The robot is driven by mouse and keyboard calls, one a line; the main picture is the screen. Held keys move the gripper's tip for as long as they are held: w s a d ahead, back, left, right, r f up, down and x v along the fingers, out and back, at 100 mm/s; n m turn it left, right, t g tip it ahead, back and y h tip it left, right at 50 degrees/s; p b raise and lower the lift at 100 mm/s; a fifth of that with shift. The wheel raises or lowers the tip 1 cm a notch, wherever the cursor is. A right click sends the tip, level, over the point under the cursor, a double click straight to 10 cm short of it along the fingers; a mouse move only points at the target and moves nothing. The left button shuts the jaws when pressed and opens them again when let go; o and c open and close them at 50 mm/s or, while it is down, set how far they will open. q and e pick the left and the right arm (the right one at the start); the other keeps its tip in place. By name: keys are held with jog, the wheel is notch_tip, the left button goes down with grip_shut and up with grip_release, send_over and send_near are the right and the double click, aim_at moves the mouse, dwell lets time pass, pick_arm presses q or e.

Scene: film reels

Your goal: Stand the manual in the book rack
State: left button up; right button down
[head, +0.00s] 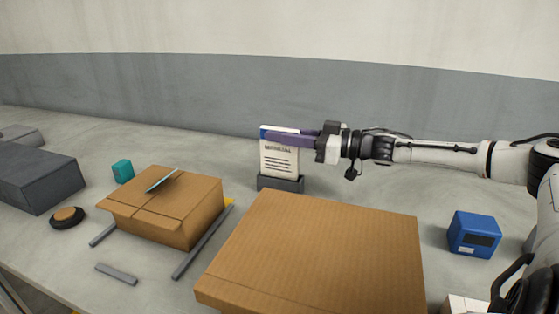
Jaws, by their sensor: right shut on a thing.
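The manual (280,161) is a white booklet with a blue top edge, the word MANUAL and lines of print. It is upright, with its lower edge at the dark grey book rack (281,185). The large box in front hides part of the rack, and I cannot tell whether the manual rests fully on its floor. My right gripper (292,138) comes in from the right and is shut on the upper part of the manual with its purple fingers. My left gripper is not in view.
A large cardboard box (320,255) stands in front of the rack. A smaller box (170,205) with a light blue item on top lies to the left, beside grey bars (203,242). A teal cube (122,171), a dark round thing (66,217), a grey case (40,180) and a blue device (474,234) also stand around.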

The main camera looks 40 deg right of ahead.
aim_at(261, 148)
notch_tip(261, 148, down, 4)
jog(key=shift+w+f+b, duration=0.1)
jog(key=shift+b, duration=0.35)
jog(key=c, duration=1.7)
grip_release()
jog(key=shift+f, duration=0.1)
